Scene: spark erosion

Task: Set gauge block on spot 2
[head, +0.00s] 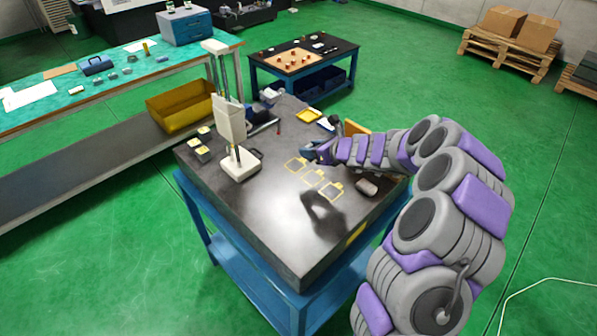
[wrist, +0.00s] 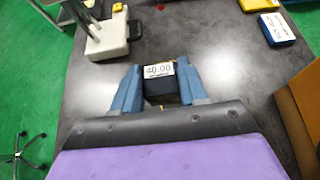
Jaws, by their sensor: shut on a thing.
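My gripper (wrist: 160,88) is shut on the gauge block (wrist: 160,72), a dark block with a white label reading 40.00, held between two blue fingers. The block cannot be made out clearly there. Three outlined spots lie in a diagonal row: the far one (head: 296,165), the middle one (head: 313,178) and the near one (head: 331,190). Their numbers are too small to read. No spot shows in the wrist view.
A white height gauge (head: 232,125) stands left of the spots, with several small blocks (head: 202,142) beyond it. A yellow tray (head: 308,115) and blue labelled box (wrist: 277,28) sit behind. The table's front is clear.

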